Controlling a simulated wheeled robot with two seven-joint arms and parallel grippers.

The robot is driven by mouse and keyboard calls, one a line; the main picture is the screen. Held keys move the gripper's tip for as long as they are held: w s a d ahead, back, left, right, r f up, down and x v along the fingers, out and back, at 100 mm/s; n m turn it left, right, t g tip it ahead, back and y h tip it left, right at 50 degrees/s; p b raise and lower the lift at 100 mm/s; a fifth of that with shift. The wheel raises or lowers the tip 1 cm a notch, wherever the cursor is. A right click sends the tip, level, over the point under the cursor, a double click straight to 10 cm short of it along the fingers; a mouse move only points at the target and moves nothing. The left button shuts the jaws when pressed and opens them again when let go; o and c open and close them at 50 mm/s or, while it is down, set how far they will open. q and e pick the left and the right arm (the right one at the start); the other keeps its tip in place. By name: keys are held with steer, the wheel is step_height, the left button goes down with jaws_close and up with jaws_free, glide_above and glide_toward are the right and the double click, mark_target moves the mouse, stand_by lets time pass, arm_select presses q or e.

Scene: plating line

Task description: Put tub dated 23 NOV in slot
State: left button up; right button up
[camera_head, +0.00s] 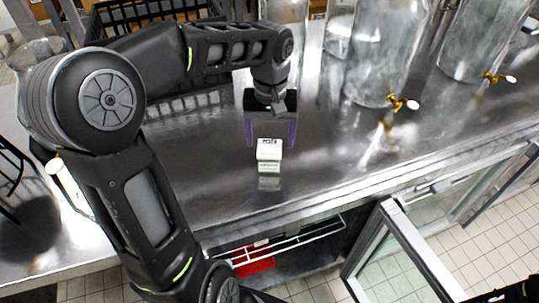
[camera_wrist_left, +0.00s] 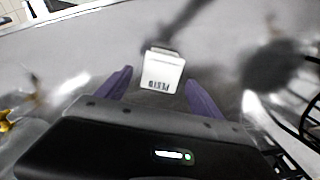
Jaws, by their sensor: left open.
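A small white tub (camera_head: 269,155) with a green band and dark print stands upright on the steel counter. In the left wrist view, the tub (camera_wrist_left: 162,72) shows upside-down print that looks like PESTO; I can read no date. My left gripper (camera_head: 270,146) points down at the tub, its purple fingers open and apart on either side. In the left wrist view the tub is between and slightly beyond the fingertips of the gripper (camera_wrist_left: 160,80), with gaps at both sides. I cannot make out a slot. My right gripper is not recognisable.
Glass dispensers (camera_head: 384,55) with brass taps (camera_head: 398,103) stand at the back right. A black wire rack (camera_head: 130,14) is at the back left. Below the counter (camera_head: 330,165) are a wire shelf (camera_head: 300,240), a red item (camera_head: 253,262) and an open glass door (camera_head: 395,260).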

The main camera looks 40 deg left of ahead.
mark_target(270, 147)
arm_select(q)
step_height(270, 147, down, 4)
steer(key=shift+a+f+p, duration=0.1)
steer(key=shift+f+p, duration=0.1)
steer(key=shift+p, duration=0.2)
stand_by(0.3)
jaws_close()
step_height(270, 147, up, 10)
steer(key=shift+r+b, duration=0.1)
steer(key=shift+b, duration=0.45)
stand_by(0.6)
stand_by(0.5)
